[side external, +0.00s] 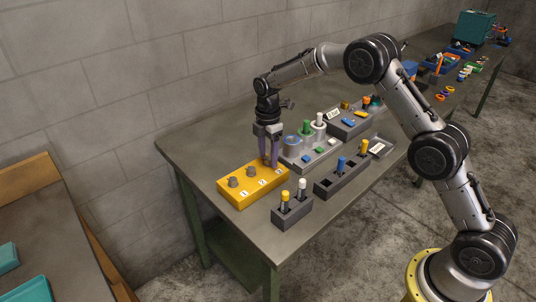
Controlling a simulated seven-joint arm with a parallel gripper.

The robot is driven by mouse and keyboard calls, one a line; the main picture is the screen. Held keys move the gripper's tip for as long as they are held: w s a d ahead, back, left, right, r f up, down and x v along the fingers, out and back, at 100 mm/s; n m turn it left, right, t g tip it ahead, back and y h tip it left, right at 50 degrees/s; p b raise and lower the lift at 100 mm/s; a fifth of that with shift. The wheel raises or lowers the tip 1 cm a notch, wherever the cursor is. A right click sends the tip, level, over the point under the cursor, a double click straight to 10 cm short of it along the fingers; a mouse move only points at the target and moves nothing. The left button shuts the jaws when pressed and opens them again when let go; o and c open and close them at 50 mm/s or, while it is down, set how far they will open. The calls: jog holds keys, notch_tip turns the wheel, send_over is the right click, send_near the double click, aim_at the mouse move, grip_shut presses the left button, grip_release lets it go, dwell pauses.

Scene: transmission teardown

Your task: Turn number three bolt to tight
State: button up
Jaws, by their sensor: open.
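A yellow block (253,186) lies on the table with a row of grey bolts on top and white number labels along its front. The bolt by label 1 (233,182) and the bolt by label 2 (251,172) stand upright and clear. The label for number three (278,171) is at the block's right end. My gripper (269,164) points down over that right end, its purple fingers open and at the height of the bolts. The number three bolt is mostly hidden by the fingers, and I cannot tell whether they touch it.
A dark holder (292,214) with yellow- and white-topped pieces stands in front of the block. A longer dark rack (341,178) and a grey fixture (310,152) with blue, green and white parts stand to the right. Bare table lies left of the block.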

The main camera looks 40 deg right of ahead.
jog(key=shift+c, duration=0.3)
grip_shut()
